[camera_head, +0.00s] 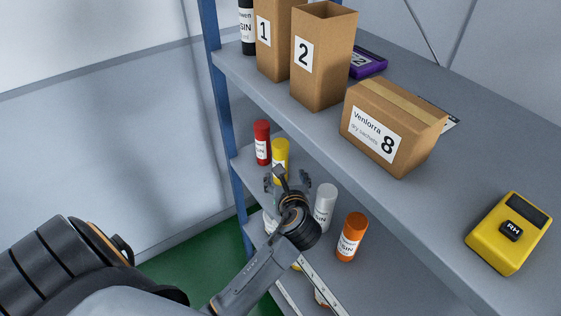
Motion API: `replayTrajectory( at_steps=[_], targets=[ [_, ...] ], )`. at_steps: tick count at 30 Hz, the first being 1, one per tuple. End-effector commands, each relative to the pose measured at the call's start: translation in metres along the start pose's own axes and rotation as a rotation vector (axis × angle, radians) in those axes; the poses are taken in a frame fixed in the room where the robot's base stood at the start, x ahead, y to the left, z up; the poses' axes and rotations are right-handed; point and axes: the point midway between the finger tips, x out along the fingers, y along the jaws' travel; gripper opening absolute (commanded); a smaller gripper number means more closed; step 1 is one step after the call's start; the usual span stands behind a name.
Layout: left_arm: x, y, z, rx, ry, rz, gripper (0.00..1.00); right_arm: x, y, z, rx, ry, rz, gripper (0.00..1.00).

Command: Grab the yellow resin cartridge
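The yellow resin cartridge (281,148) stands upright on the middle shelf, beside the red one. Its lower part is hidden behind my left gripper (286,181). That gripper reaches up from the lower left, with its fingers spread apart in front of the cartridge. The fingers look open, and I cannot tell whether they touch it. My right gripper is not in view.
A red cartridge (262,143) stands close left; a white one (325,207) and an orange one (350,238) stand to the right. The upper shelf overhangs with boxes (389,130) and a yellow RH meter (509,232). A blue post (229,130) borders the left.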

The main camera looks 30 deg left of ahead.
Motion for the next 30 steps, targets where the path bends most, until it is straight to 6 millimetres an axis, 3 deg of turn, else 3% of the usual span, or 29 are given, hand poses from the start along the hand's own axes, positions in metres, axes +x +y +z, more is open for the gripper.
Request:
replayTrajectory(
  at_steps=[12,23,30],
  targets=[
    [0.069,0.0,0.004,0.02,-0.006,0.003,0.73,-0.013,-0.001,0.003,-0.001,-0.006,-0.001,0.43],
    [0.094,0.0,0.002,0.018,-0.005,0.003,0.73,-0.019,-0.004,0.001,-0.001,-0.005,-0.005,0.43],
    [0.124,-0.001,-0.002,0.018,-0.005,0.003,0.73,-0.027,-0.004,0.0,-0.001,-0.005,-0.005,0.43]
  ],
)
